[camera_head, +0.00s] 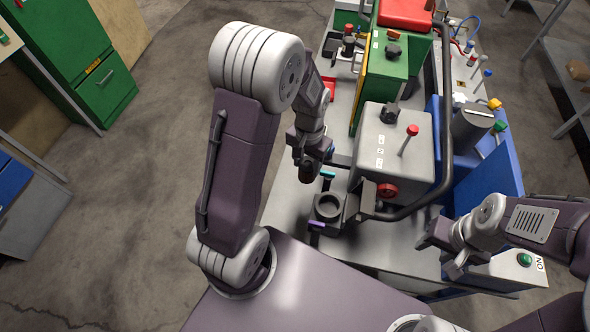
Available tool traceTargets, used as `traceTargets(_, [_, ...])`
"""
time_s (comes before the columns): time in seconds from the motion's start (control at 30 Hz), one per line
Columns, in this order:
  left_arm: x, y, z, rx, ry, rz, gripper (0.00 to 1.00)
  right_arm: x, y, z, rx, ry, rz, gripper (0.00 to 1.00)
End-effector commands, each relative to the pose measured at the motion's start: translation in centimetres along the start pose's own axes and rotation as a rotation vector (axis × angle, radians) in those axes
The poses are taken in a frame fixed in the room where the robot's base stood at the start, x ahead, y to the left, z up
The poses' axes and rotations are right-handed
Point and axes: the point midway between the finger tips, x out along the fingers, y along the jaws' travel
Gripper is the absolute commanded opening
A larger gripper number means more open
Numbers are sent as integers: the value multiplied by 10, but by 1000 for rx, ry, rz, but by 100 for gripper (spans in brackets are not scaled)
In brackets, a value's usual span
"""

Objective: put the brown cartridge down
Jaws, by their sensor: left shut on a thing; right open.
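My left gripper (312,150) hangs over the left edge of the grey machine table, pointing down, and is shut on a small dark thing. This looks like the brown cartridge (306,172), mostly hidden by the gripper; its colour is hard to tell. It is held behind and slightly left of a round dark holder (328,207), apart from it. My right gripper (442,246) is open and looks empty, low at the right of the table's near part.
A grey box with a red knob and red valve (392,150) stands right of the holder, with a dark bent pipe (447,120) around it. Teal (327,174) and purple (316,225) pieces flank the holder. A green machine (385,65) stands behind. Open floor lies left.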

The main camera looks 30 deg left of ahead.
Motion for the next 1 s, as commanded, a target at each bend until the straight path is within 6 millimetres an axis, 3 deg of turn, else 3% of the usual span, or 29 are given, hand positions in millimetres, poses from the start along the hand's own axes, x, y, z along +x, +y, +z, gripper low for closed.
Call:
traceTargets(0.37, [38, -39, -37, 386, 0, 0, 7, 37, 1, 4, 0, 0, 0, 45])
traceTargets(0.7, [79, -98, -72, 911, 1, -1, 7, 76, 2, 8, 0, -1, 0, 45])
traceTargets(0.93, [81, -107, -76, 1009, 0, 0, 7, 77, 2, 8, 0, 0, 0, 45])
traceTargets(1.0, [91, -106, -75, 1008, -3, 4, 7, 78, 2, 8, 0, 0, 0, 45])
